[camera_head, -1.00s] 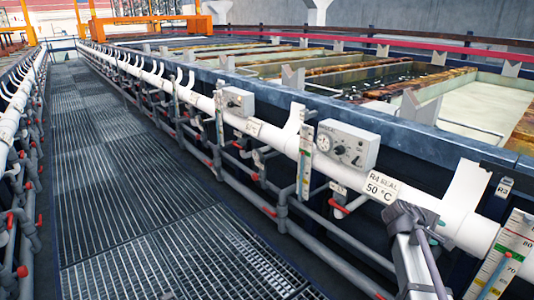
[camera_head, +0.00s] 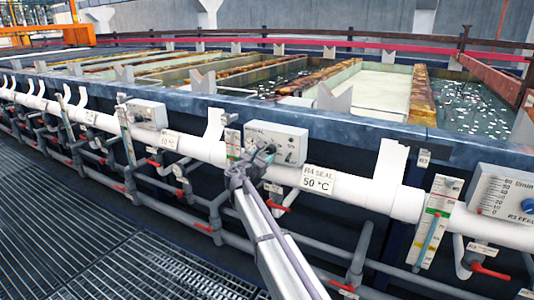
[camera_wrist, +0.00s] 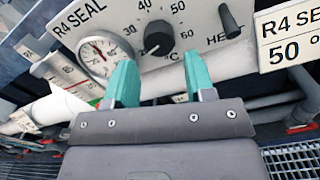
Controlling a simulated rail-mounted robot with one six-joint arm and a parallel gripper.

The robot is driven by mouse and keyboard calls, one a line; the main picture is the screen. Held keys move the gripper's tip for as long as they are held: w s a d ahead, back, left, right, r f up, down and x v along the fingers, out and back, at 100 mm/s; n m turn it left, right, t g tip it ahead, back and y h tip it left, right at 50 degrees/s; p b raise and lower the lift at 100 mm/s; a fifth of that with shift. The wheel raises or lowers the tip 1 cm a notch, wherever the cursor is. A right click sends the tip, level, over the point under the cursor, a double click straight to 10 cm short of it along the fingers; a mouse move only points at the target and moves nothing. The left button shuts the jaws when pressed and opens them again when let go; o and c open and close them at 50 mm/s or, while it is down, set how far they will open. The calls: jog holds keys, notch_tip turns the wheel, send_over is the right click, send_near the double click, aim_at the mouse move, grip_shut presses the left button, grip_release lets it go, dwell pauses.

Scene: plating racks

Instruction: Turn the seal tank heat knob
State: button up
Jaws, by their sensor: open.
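The R4 seal control box (camera_head: 292,143) is a pale panel on the white pipe along the tank edge. In the wrist view its face shows a round black heat knob (camera_wrist: 158,40) with a scale around it, a dial gauge (camera_wrist: 104,55) on the left and a small black lever (camera_wrist: 229,20) on the right. My gripper (camera_wrist: 160,80) is open, its two teal fingers pointing at the panel just below the knob, one to each side. Nothing is between the fingers. In the head view my gripper (camera_head: 252,160) covers the panel's left part, hiding the gauge.
An R4 SEAL 50 °C label (camera_head: 317,180) hangs right of the box. The white pipe (camera_head: 350,190) and red-handled valves (camera_head: 277,206) run below. A thermometer strip (camera_head: 233,143) stands left of the panel. The grated walkway (camera_head: 60,220) is clear.

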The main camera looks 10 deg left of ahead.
aim_at(269, 152)
jog(key=x, duration=0.5)
jog(key=shift+c, duration=0.4)
jog(key=c, duration=0.6)
jog(key=shift+o, duration=0.2)
